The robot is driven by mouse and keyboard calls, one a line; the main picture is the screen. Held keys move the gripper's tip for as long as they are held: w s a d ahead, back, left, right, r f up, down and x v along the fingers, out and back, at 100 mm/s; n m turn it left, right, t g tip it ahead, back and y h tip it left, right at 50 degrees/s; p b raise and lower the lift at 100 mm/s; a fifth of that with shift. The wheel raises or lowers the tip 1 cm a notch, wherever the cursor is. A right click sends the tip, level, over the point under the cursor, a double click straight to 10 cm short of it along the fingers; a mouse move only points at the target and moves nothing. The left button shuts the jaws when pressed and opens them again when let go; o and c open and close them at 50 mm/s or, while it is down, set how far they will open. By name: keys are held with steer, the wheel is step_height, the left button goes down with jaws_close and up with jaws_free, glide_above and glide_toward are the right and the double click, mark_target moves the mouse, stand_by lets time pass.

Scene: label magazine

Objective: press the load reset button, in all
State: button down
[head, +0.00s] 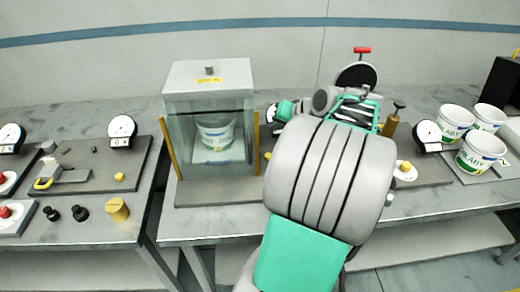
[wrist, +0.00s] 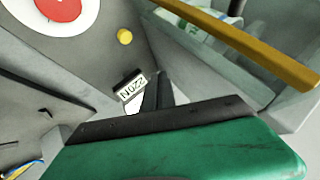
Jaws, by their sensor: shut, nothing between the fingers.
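In the wrist view my gripper (wrist: 158,78) is shut and empty. Its dark fingers stand beside a small white plate with dark characters (wrist: 132,88). A small round yellow button (wrist: 125,36) sits on the grey panel beyond the fingertips, apart from them. A red disc on a white ring (wrist: 60,6) lies further off at the upper left, cut by the picture edge. No readable label shows which control is the load reset button. In the head view my arm hides the gripper fingers and most of that panel; a yellow knob (head: 267,156) shows at its left edge.
A glass-walled box (head: 208,85) with a white tub (head: 216,133) stands left of my arm; its yellow rail (wrist: 240,45) is close on the right in the wrist view. Several tubs (head: 480,150) stand at the right. A separate left bench (head: 100,232) holds other controls.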

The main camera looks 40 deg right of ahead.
steer(key=f+b, duration=0.2)
steer(key=f, duration=0.1)
steer(key=f+b, duration=0.2)
steer(key=f, duration=0.1)
steer(key=a+f+b, duration=0.1)
steer(key=f+b, duration=0.1)
steer(key=b, duration=0.1)
steer(key=shift+w+f, duration=0.25)
steer(key=shift+f, duration=0.15)
stand_by(1.7)
steer(key=shift+w+f, duration=0.1)
steer(key=shift+f, duration=0.3)
steer(key=shift+f+b, duration=0.55)
stand_by(0.7)
steer(key=shift+r+p, duration=0.8)
steer(key=shift+r, duration=0.15)
